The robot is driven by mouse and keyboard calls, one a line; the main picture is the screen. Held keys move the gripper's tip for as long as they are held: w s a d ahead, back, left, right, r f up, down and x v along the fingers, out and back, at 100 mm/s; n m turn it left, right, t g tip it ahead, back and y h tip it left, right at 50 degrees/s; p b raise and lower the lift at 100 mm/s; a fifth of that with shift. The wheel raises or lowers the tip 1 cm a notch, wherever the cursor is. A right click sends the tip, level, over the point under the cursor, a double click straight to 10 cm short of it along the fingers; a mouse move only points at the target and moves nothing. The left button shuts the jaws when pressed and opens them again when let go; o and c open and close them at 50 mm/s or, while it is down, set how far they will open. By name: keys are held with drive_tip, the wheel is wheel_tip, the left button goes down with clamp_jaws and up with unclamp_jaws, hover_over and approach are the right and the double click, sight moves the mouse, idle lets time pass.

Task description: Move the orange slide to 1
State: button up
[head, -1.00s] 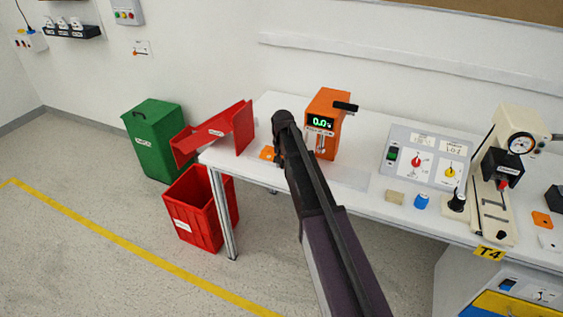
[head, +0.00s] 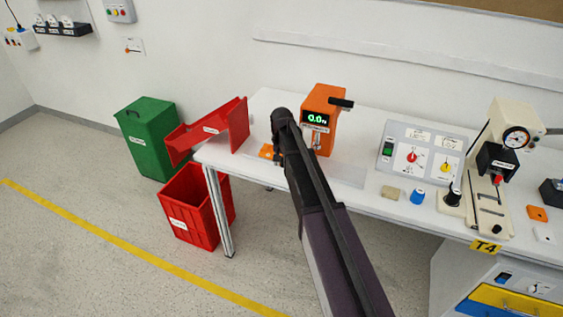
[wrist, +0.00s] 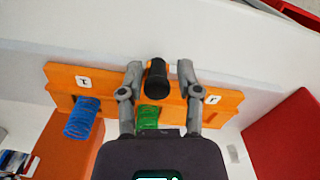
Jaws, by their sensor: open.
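In the wrist view an orange slide plate (wrist: 65,77) runs across the picture, with a small white label (wrist: 84,82) near its left end and another (wrist: 212,99) near its right. The label marks are too small to read surely. A black knob (wrist: 157,78) stands up at the plate's middle. My gripper (wrist: 160,72) is open, with one finger on each side of the knob; I cannot tell whether either touches it. In the head view my gripper (head: 280,152) is low over the table, beside a small orange part (head: 265,151), and my arm hides much of this area.
A blue spring (wrist: 82,118) and a green piece (wrist: 149,117) lie close by the plate. An orange device with a green display (head: 323,100) stands just right of my gripper. A red chute (head: 238,125) stands left on the white table (head: 345,172); a red bin (head: 185,215) is below.

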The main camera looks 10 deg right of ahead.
drive_tip(key=s+d+n, duration=0.2)
drive_tip(key=s+n, duration=0.1)
drive_tip(key=s, duration=2.3)
drive_tip(key=shift+s+d, duration=0.15)
drive_tip(key=shift+d, duration=0.25)
drive_tip(key=shift+o, duration=0.8)
drive_tip(key=shift+d, duration=0.1)
